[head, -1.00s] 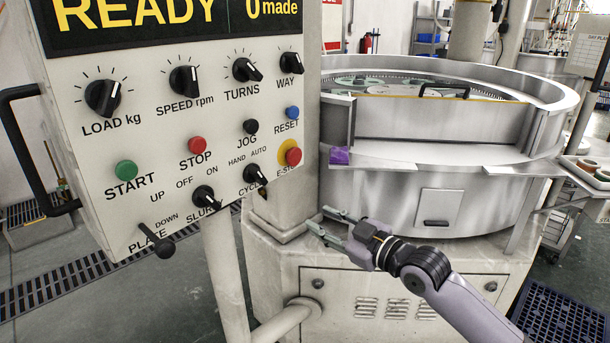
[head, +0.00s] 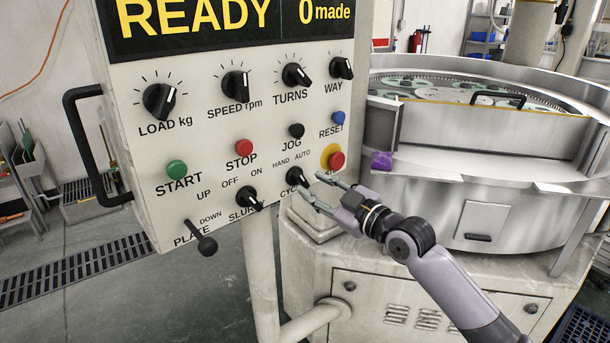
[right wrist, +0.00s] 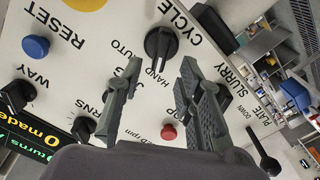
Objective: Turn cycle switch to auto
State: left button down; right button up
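The CYCLE switch (head: 297,178) is a black rotary knob low on the right side of the grey control panel (head: 225,130), with HAND and AUTO printed above it. In the right wrist view the CYCLE knob (right wrist: 160,43) has its pointer towards HAND. My right gripper (head: 312,184) is open with its fingertips close to the knob. In the right wrist view the gripper (right wrist: 161,80) has its two fingers spread, with the knob beyond and between the tips. I cannot tell whether a finger touches it. My left gripper is not in view.
The red E-STOP (head: 336,160) sits just above the right fingertips. The SLURRY knob (head: 248,198) and PLATE lever (head: 204,243) are to the left. The steel lapping machine (head: 480,200) stands behind my right arm, with a purple block (head: 381,161) on its ledge.

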aim_at(303, 180)
jog(key=shift+p+x, duration=0.3)
jog(key=shift+x, duration=1.9)
jog(key=shift+c, duration=0.5)
grip_shut()
